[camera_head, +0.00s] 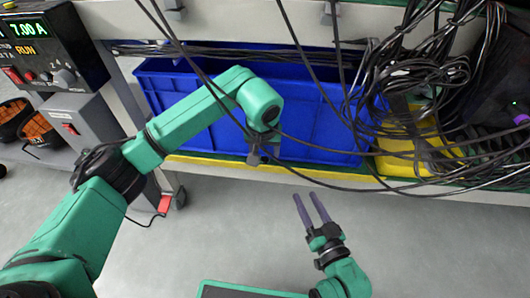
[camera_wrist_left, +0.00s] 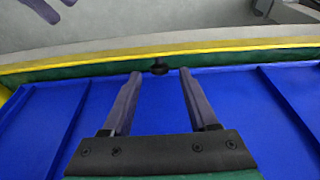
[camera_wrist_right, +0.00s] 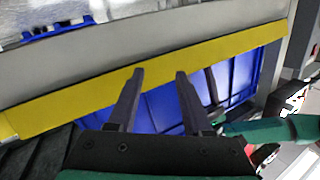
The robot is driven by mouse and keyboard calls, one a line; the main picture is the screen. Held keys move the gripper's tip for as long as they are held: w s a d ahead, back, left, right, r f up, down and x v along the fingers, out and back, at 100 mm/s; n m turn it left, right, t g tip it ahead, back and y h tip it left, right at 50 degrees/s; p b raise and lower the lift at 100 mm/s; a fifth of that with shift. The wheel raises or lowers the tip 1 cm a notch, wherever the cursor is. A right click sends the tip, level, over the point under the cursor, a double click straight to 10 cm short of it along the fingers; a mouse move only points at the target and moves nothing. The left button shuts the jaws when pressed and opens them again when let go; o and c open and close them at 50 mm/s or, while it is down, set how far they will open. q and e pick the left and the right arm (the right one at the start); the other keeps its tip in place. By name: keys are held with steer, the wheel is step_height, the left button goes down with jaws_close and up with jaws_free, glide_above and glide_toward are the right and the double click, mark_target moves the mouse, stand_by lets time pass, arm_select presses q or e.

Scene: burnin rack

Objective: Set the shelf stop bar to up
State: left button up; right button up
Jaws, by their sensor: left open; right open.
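A long yellow strip (camera_head: 330,174) runs along the front edge of the lower shelf, with a green band behind it; I cannot tell for certain which part is the shelf stop bar. The yellow strip (camera_wrist_left: 230,47) also shows in the left wrist view, with a small dark knob (camera_wrist_left: 159,68) on the green band. My left gripper (camera_head: 264,155) is open at the shelf edge, its fingertips on either side of the knob in the picture, not visibly closed on it. My right gripper (camera_head: 311,208) is open and empty, in front of the shelf over the floor.
Blue bins (camera_head: 315,125) stand on the shelf behind the strip. Black cables (camera_head: 400,90) hang in front of the shelf, some crossing near my left gripper. A yellow bin (camera_head: 405,150) sits at the right. The grey floor (camera_head: 230,225) in front is mostly clear.

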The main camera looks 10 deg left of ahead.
mark_target(264, 164)
arm_select(q)
steer(key=p+v, duration=0.1)
steer(key=v, duration=0.2)
steer(key=shift+r, duration=0.4)
steer(key=p+v, duration=0.3)
steer(key=v, duration=0.6)
arm_select(e)
steer(key=s+f+g, duration=0.4)
steer(key=s+f, duration=0.1)
steer(key=s, duration=0.2)
steer(key=shift+s+a+f, duration=0.25)
steer(key=shift+s, duration=0.1)
arm_select(q)
steer(key=shift+s+f, duration=0.15)
